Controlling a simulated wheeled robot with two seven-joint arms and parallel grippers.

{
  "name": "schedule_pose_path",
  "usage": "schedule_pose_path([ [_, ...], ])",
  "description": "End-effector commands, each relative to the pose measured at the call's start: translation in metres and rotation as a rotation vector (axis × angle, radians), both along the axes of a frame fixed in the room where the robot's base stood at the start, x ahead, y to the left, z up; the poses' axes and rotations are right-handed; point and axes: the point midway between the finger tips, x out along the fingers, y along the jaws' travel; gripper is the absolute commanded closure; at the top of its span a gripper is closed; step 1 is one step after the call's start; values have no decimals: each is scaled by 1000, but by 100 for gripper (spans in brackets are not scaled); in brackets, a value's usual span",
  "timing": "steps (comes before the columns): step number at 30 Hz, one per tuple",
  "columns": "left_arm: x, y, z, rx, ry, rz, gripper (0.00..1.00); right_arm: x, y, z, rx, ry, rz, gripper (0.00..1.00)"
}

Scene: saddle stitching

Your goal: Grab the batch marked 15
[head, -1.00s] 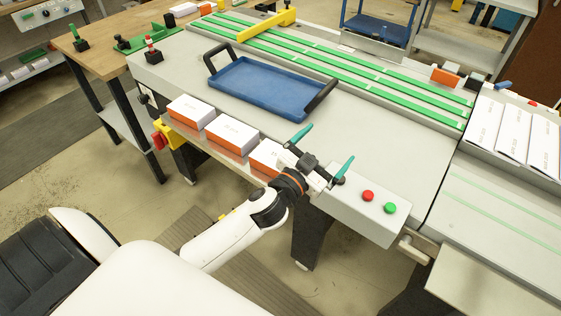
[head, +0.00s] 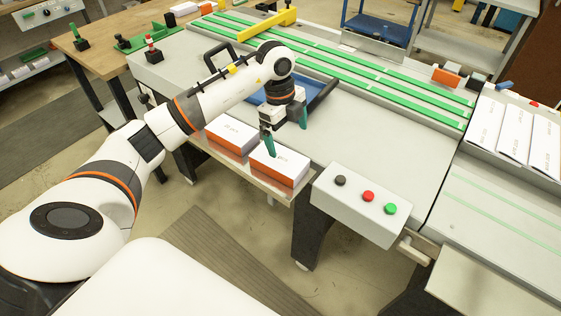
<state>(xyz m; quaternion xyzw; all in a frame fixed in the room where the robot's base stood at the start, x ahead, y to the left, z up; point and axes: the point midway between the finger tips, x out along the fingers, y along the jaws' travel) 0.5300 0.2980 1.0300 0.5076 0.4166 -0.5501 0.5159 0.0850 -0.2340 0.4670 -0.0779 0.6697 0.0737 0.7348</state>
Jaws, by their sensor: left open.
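My left gripper (head: 286,133) points down with its teal fingers apart and nothing visible between them. It is over the back edge of the rightmost batch (head: 278,166), a white-topped stack with an orange band at its base. I cannot tell whether a finger touches it. A second such batch (head: 231,137) sits to its left on the same ledge. The third batch at the ledge's left end is hidden behind my left arm. The marks on the tops are too small to read. My right gripper is out of view.
A blue tray (head: 268,97) with dark handles lies on the machine top behind my gripper, partly covered. A button box (head: 361,202) with black, red and green buttons stands right of the ledge. The grey surface right of the tray is clear.

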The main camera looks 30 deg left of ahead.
Motion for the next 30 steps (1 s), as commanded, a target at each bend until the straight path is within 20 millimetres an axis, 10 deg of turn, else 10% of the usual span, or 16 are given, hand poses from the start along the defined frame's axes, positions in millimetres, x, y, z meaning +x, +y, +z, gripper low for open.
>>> schedule_pose_path([
  [6,-4,39,8,145,57,122,0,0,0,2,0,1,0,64],
  [30,-2,35,-97,142,59,119,0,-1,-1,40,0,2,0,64],
])
